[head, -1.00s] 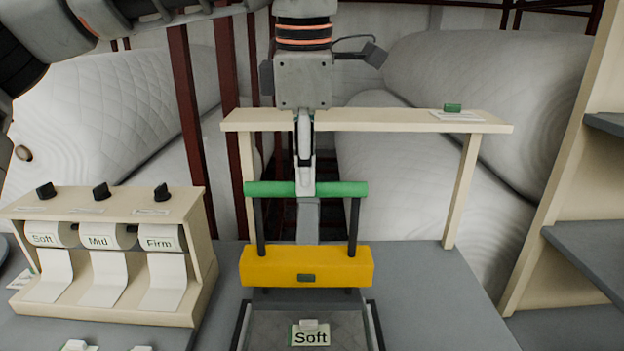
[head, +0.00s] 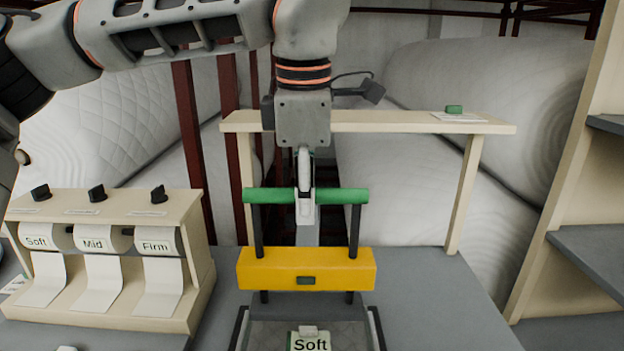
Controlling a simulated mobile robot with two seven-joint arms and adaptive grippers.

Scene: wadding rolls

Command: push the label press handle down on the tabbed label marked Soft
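The label press has a green handle bar (head: 340,196) on two black rods that run through a yellow block (head: 255,270). The rods' lower ends show below the block. Under it, the label marked Soft (head: 310,343) with its small tab lies on a grey bed, partly cut off by the bottom edge. My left gripper (head: 305,205) points down at the middle of the handle. One finger is in front of the bar and reaches just below it. The other finger is hidden, so I cannot tell whether it grips. My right gripper is out of view.
A dispenser (head: 190,245) with Soft, Mid and Firm rolls stands at the left. A cream frame (head: 465,190) with a small green block (head: 454,109) on top stands behind the press. Shelves (head: 590,260) are at the right. The grey table is clear right of the press.

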